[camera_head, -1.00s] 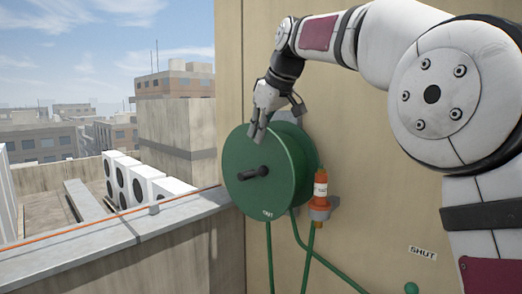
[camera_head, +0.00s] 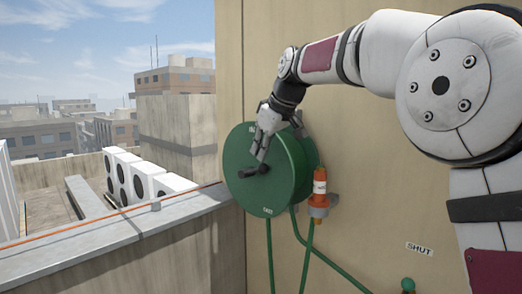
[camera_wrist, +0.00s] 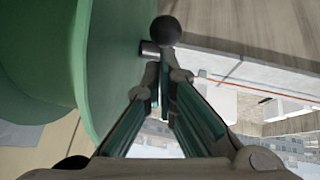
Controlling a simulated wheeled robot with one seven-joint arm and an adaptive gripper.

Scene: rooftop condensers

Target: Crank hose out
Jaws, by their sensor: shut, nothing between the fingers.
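The green hose reel (camera_head: 247,196) is mounted on the beige wall, with "OUT" marked low on its face and a partly hidden marking at its top. Its black crank handle (camera_head: 250,173) sticks out from the face toward the left. My gripper (camera_head: 262,158) is shut and empty, fingers pointing down just above the inner end of the crank. In the wrist view, the fingertips (camera_wrist: 160,72) are close to a grey metal stub (camera_wrist: 150,48) and the round black knob (camera_wrist: 166,30) of the crank. I cannot tell whether they touch.
An orange-and-white nozzle (camera_head: 319,190) sits in a grey bracket right of the reel. Green hose (camera_head: 308,250) hangs below. A "SHUT" label (camera_head: 419,249) and green knob (camera_head: 408,284) are lower right. A concrete parapet (camera_head: 110,228) runs left, with white condensers (camera_head: 145,178) beyond.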

